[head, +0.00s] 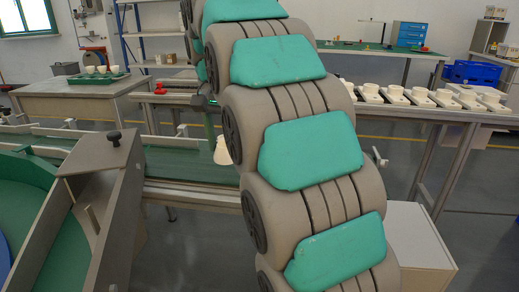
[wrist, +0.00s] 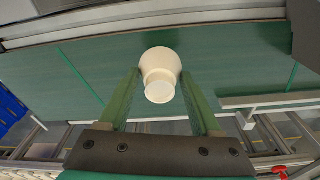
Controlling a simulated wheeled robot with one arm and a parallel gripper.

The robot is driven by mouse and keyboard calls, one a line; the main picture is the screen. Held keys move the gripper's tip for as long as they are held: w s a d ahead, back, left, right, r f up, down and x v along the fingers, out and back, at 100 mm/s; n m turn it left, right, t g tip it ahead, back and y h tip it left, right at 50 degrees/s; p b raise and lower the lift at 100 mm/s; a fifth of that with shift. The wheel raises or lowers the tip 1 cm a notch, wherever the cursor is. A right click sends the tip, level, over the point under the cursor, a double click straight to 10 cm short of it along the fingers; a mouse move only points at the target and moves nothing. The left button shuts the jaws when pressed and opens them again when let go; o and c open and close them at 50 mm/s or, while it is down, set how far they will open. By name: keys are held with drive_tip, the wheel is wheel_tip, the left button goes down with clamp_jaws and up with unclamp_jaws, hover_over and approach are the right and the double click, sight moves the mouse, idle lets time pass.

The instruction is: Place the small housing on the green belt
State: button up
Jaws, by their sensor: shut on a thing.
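The small housing (wrist: 160,68) is a cream, cup-like piece with a wide round part and a narrower neck. In the wrist view it sits between the two green fingers of my gripper (wrist: 160,76), which is shut on it. The green belt (wrist: 235,65) lies behind the housing there. In the head view the housing (head: 222,151) shows beside my arm, partly hidden, over the green belt (head: 195,172). My gripper is mostly hidden behind my arm in that view. I cannot tell whether the housing touches the belt.
A metal-walled chute (head: 88,190) stands at the near left. A bench (head: 450,115) with a row of cream housings is at the right. A green tray (head: 98,77) with several pale pieces is on the back left table. A metal rail (wrist: 270,99) edges the belt.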

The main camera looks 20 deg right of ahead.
drive_tip(key=d, duration=0.6)
drive_tip(key=w+d+f+p, duration=0.1)
drive_tip(key=d, duration=0.3)
drive_tip(key=shift+f, duration=1.75)
drive_tip(key=o, duration=1.5)
drive_tip(key=shift+r, duration=0.15)
wheel_tip(320, 180, up, 7)
drive_tip(key=shift+s+a, duration=0.3)
drive_tip(key=shift+a, duration=0.05)
drive_tip(key=shift+r, duration=0.1)
